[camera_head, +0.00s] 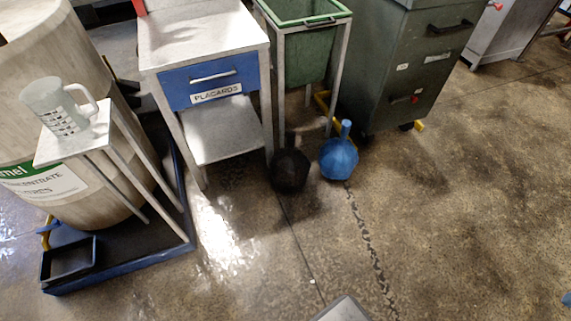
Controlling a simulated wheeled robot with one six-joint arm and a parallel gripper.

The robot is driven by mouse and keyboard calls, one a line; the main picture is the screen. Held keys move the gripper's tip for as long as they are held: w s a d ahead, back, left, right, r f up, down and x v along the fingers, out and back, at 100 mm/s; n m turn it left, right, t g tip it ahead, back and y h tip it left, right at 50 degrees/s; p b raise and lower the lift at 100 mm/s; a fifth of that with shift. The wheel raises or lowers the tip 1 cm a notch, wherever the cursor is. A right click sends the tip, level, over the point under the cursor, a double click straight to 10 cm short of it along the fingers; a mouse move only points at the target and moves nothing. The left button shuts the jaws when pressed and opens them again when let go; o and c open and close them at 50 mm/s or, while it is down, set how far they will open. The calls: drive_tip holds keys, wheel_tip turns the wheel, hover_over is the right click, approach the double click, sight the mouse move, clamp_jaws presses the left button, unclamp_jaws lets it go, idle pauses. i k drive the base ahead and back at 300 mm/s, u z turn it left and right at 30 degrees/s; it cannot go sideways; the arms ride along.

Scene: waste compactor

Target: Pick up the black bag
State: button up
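The black bag (290,169) is a dark, rounded bag with a narrow upright neck. It stands on the floor in front of the green bin, close to the right front leg of the small drawer table. A blue bag (339,159) of similar shape stands just to its right, with a small gap between them. My gripper is not in view.
The drawer table (200,29) with a blue "PLACARDS" drawer stands left of the bags. The green bin (305,56) in its metal frame and a dark green cabinet (398,72) stand behind. A large drum (118,196) and a mug (66,106) are left. Floor in front is clear.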

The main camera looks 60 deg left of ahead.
sight(290, 169)
drive_tip(key=u, duration=1.8)
